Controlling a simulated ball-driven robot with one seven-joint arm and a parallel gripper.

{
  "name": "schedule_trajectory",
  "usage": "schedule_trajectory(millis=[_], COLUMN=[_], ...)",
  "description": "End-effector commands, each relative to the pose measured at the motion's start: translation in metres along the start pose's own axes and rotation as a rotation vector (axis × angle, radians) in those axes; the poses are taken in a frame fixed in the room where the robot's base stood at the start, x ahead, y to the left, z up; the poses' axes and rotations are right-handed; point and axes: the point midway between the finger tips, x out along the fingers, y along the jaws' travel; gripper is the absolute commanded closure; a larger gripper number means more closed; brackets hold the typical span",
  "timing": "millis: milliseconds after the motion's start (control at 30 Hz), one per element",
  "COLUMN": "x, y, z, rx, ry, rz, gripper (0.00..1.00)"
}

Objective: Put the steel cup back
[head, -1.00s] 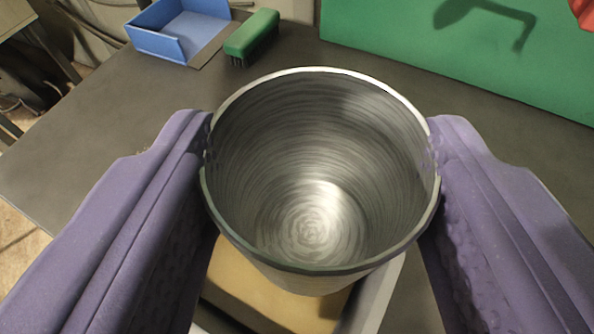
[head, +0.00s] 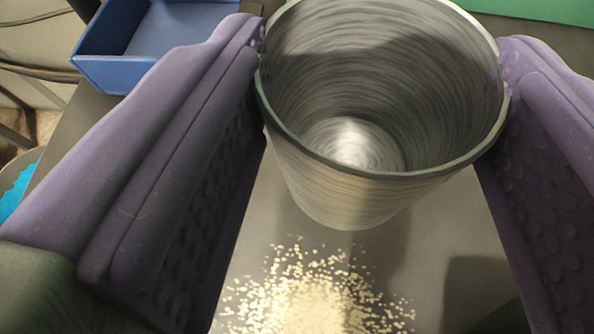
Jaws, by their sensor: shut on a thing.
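The steel cup (head: 345,180) is a brushed metal cup, open at the top and empty inside as far as I see. My gripper (head: 383,75) is shut on it, with one purple finger on each side of its rim. The cup is nearly upright, its mouth facing the camera. It appears to be above the grey tabletop (head: 440,240); I cannot tell the exact gap below its base.
A scattered pile of pale crumbs (head: 310,300) lies on the tabletop in front of the cup. A blue open bin (head: 105,72) stands at the back left. Part of a green panel (head: 540,10) shows at the top right. A bright blue thing (head: 17,190) is at the left edge.

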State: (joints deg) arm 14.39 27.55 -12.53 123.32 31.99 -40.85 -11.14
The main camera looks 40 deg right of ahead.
Motion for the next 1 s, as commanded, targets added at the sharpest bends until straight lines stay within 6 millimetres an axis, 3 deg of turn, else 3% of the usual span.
schedule_trajectory(millis=[200, 500, 900, 933, 1000], x=[0.017, 0.031, 0.033, 0.033, 0.033], y=[0.001, 0.000, -0.001, -0.001, -0.001], z=[0.046, 0.085, 0.091, 0.090, 0.090], rx=[0.000, 0.001, 0.002, 0.002, 0.002], ry=[-0.003, -0.002, 0.000, -0.001, -0.001], rz=[0.002, 0.001, -0.001, -0.001, -0.001], gripper=[0.77, 0.77, 0.77, 0.35, 0.19])
